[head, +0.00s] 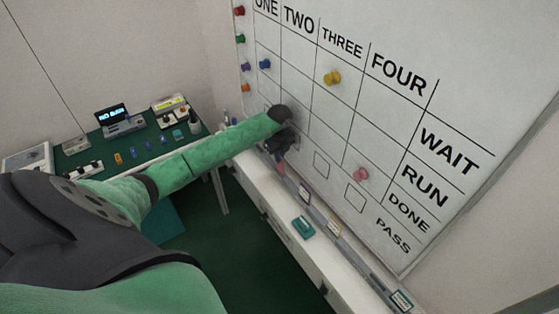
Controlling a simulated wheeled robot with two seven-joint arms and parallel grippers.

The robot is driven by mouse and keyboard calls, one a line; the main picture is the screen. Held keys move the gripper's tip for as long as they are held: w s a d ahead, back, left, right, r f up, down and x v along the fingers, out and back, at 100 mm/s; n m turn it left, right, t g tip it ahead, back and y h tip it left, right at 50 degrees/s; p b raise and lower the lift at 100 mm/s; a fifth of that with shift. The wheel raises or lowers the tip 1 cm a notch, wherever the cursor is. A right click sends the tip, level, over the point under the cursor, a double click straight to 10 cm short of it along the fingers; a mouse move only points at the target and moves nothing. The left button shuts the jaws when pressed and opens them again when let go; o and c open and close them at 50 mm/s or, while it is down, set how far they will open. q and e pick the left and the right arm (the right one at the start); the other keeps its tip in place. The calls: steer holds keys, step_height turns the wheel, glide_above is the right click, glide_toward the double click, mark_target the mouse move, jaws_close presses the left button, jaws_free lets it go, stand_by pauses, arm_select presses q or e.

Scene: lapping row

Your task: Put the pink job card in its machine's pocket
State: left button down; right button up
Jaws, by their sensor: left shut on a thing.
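My left gripper (281,154) is at the lower left of the whiteboard (405,132), close to its surface, at the end of my green arm. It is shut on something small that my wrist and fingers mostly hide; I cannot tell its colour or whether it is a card. Outlined rectangles show in the board's bottom row, one under THREE (321,165) and one under FOUR (355,197). I cannot make out a pink card. A round pink magnet (360,174) sits under FOUR, seemingly in the DONE row. My right gripper is out of view.
A white ledge (283,235) runs below the board and bears a teal block (303,227) and small cards, one at its right end (401,300). Yellow (332,77) and blue (265,64) magnets are on the board. A cluttered green bench (135,147) stands left, with open floor between.

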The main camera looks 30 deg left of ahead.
arm_select(q)
step_height(320, 180, down, 2)
steer(key=shift+f, duration=0.25)
steer(key=shift+f, duration=0.1)
steer(key=c, duration=1.6)
jaws_free()
